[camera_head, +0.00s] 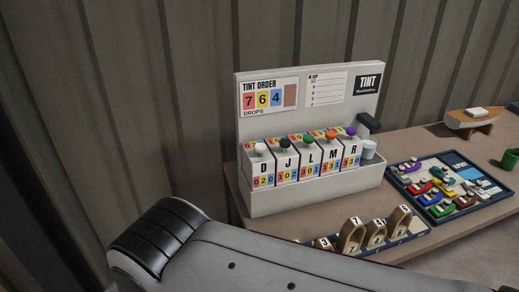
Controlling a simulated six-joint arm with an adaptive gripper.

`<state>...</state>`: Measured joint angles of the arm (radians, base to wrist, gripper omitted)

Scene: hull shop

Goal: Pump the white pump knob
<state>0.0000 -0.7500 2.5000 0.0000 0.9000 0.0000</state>
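The white pump knob (260,148) stands on top of the leftmost canister, lettered D (264,166), in the tint machine (300,201). To its right are a black knob (284,144), a green knob (308,139), an orange knob (331,135) and a purple knob (351,132), one per canister. Nothing visibly touches the white knob. My gripper is not in view. A grey link of my arm crosses the bottom foreground, below and in front of the machine.
A black spout (369,122) is above a white cup (369,151) at the machine's right end. A numbered rack (400,244) stands in front. A tray of small coloured boats (478,207), a model boat (474,119) and a green cup (510,159) stand right.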

